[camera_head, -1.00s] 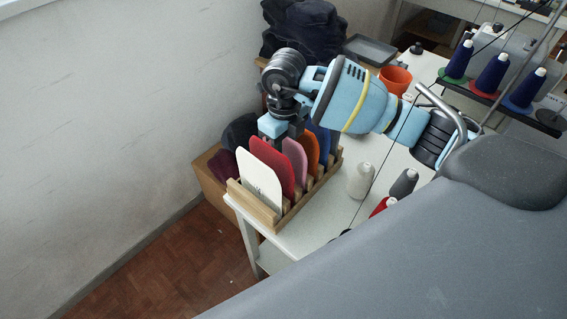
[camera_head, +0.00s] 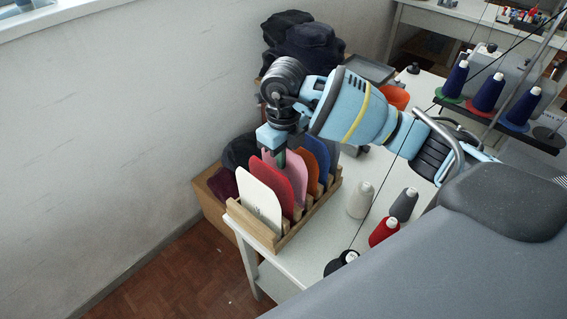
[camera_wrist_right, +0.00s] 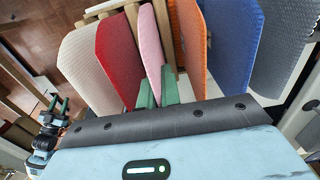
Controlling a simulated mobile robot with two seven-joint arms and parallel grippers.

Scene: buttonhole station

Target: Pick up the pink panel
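The pink panel (camera_head: 296,172) stands upright in a wooden slotted rack (camera_head: 258,228), between a red panel (camera_head: 278,187) and an orange panel (camera_head: 309,163). My right gripper (camera_head: 280,158) is down at the pink panel's top edge. In the right wrist view, the pink panel (camera_wrist_right: 151,42) runs between the two green fingers of my right gripper (camera_wrist_right: 158,92). The gap is narrow; I cannot tell if the fingers press on it. My left gripper (camera_wrist_right: 57,105) shows small at the left of the wrist view, its fingers apart and empty.
A white panel (camera_head: 260,197) and a blue panel (camera_head: 317,150) stand close by in the rack. Thread cones, one white (camera_head: 360,200), one grey (camera_head: 403,204) and one red (camera_head: 384,230), stand on the table right of it. A wall (camera_head: 110,130) is at left.

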